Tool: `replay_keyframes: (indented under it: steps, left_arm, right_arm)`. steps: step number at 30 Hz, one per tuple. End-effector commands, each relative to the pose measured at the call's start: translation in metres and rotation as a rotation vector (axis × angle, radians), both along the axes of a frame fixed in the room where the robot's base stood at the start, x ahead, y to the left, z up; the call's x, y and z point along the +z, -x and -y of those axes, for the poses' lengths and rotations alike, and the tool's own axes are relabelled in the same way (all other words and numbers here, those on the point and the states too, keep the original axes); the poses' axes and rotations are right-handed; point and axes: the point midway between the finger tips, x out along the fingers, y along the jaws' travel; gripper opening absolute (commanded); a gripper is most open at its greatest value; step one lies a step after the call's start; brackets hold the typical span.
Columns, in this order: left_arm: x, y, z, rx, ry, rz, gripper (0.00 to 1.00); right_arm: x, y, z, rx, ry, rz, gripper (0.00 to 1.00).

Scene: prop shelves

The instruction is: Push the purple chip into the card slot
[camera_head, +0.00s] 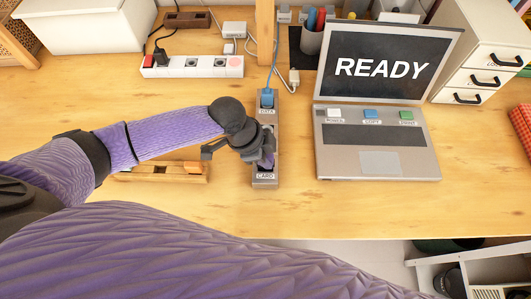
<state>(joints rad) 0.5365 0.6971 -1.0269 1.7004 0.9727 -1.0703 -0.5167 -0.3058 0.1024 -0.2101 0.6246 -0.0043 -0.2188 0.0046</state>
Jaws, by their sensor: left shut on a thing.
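A narrow grey dock (265,184) stands on the wooden table left of the laptop, with a CARD label at its near end and a DATA label at its far end. My left gripper (264,157) is over the near end of the dock, by the card slot. It is shut on the purple chip (268,161), of which only a small part shows between the fingers. The fingers hide most of the slot, so I cannot tell how deep the chip sits. My right gripper is not in view.
An open laptop (375,150) reading READY stands close right of the dock. A blue plug (267,98) with a cable is at the dock's DATA end. A wooden tray (190,177) lies under my left forearm. A power strip (190,68) lies behind.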

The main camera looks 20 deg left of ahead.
Motion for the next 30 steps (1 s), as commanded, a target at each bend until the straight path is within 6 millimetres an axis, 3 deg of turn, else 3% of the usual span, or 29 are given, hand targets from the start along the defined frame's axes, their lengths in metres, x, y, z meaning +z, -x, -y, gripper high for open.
replay_keyframes:
  steps: [8,9,14,23,30]
  left_arm:
    - [-0.002,0.000,0.000,0.000,0.000,-0.001,0.00]
    - [-0.002,0.000,0.000,0.000,-0.001,-0.001,0.31]
    - [-0.002,0.000,0.000,0.000,0.000,-0.001,0.65]
    - [0.005,0.000,-0.002,0.000,0.000,0.001,0.66]
    - [0.063,0.006,-0.024,0.000,-0.002,0.004,0.66]
  right_arm:
    - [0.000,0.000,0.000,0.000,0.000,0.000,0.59]
    - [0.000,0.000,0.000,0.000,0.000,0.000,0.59]
    - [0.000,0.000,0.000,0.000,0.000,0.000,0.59]
    - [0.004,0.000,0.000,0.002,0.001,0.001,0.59]
    - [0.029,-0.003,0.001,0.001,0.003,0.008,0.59]
